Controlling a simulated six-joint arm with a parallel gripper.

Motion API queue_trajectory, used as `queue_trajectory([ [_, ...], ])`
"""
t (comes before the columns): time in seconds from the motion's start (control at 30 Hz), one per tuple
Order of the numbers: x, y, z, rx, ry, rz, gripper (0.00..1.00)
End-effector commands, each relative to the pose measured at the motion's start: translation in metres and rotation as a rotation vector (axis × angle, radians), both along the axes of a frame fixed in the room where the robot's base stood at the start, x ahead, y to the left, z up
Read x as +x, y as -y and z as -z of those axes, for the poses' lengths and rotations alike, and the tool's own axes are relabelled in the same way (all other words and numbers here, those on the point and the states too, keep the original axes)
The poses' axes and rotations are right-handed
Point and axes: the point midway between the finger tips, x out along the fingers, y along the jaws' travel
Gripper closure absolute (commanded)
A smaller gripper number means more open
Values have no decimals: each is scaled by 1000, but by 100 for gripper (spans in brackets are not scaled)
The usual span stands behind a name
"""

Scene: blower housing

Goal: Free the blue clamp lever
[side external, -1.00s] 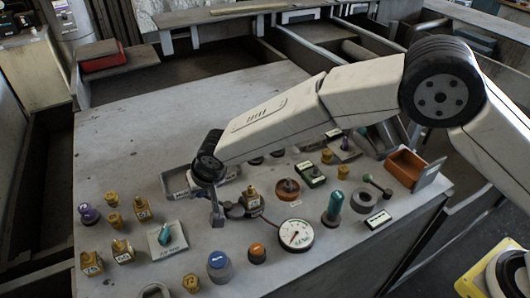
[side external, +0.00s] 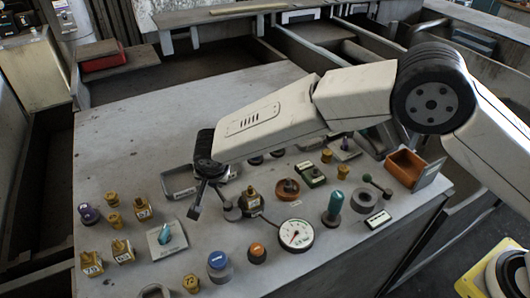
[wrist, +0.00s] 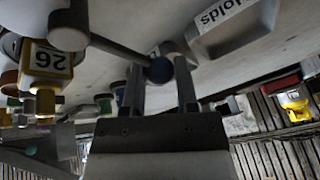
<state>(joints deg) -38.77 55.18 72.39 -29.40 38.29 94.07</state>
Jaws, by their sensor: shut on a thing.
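The clamp lever is a thin dark rod (wrist: 120,48) with a round blue knob (wrist: 160,70) at its end. In the wrist view my gripper (wrist: 158,78) is shut on the blue knob, one finger on each side. The rod runs from the knob to the upper left, towards a mount partly cut off by the frame. In the side view my gripper (side external: 196,210) points down and left, left of a round grey base (side external: 232,213). The rod (side external: 219,193) shows between them; the knob cannot be made out there.
A yellow-brown valve numbered 26 (wrist: 47,65) stands close to the lever. A white dial gauge (side external: 296,234) is to the right. A grey plate with a teal handle (side external: 165,238) lies in front-left of my gripper. A grey tray (side external: 181,183) is behind. The table's back left is clear.

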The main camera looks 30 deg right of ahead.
Motion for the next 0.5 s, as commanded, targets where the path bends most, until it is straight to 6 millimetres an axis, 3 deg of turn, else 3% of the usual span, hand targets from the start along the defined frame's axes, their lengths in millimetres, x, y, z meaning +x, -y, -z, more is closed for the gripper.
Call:
queue_trajectory([
  [0.5,0,3,1,0,-1,47,100],
])
